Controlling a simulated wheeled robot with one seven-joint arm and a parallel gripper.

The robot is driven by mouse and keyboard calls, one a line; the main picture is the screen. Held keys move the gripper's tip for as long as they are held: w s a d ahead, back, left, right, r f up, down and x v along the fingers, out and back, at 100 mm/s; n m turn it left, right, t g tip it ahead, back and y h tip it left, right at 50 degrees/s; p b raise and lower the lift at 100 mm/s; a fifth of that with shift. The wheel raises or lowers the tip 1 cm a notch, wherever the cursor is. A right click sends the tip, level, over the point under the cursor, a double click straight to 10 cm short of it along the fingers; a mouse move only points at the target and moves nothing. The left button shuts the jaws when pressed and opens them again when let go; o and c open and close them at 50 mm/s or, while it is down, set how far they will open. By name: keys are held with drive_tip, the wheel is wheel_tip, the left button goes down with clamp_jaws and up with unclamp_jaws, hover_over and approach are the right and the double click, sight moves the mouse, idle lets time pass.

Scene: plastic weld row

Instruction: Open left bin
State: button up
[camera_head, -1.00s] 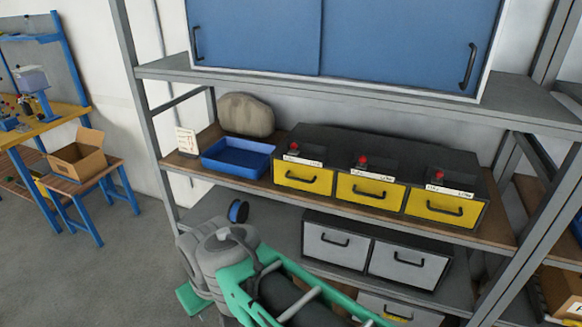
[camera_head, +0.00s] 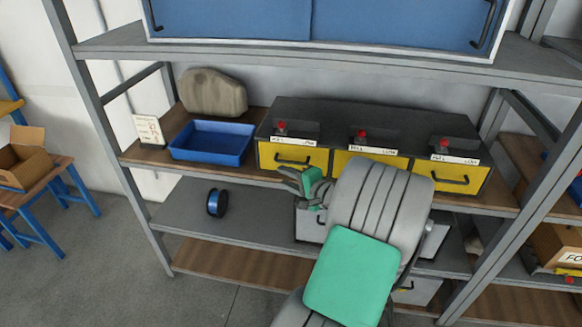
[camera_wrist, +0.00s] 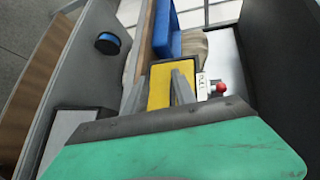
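The left bin (camera_head: 293,156) is the leftmost of three yellow-fronted bins in a dark cabinet. Its front is flush with the others, so it looks closed. It has a black bar handle, a white label and a red knob above. In the wrist view its yellow front (camera_wrist: 159,88) shows between two grey fingers. My gripper (camera_head: 287,181) is just below and in front of the handle, with its fingers apart. In the wrist view my gripper (camera_wrist: 157,92) also looks open and empty. Contact with the handle cannot be told, since the handle is not clear in the wrist view.
A blue tray (camera_head: 212,141), a stone-like block (camera_head: 212,92) and a card (camera_head: 149,130) stand left of the bins. A blue spool (camera_head: 217,202) lies on the shelf below. White-fronted bins (camera_head: 310,226) sit under the yellow ones, partly hidden by my arm. A blue cabinet (camera_head: 380,20) hangs above.

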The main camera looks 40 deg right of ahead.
sight(291, 162)
drive_tip(key=s+d+m+t+h, duration=0.1)
drive_tip(key=s+d+m+h, duration=0.15)
drive_tip(key=d, duration=0.25)
drive_tip(key=shift+m+y, duration=0.25)
drive_tip(key=x, duration=0.4)
drive_tip(key=r+p+x, duration=0.1)
drive_tip(key=x, duration=0.2)
drive_tip(key=shift+w+a, duration=0.1)
drive_tip(key=shift+w, duration=0.15)
clamp_jaws()
drive_tip(key=shift+s, duration=0.1)
idle(0.4)
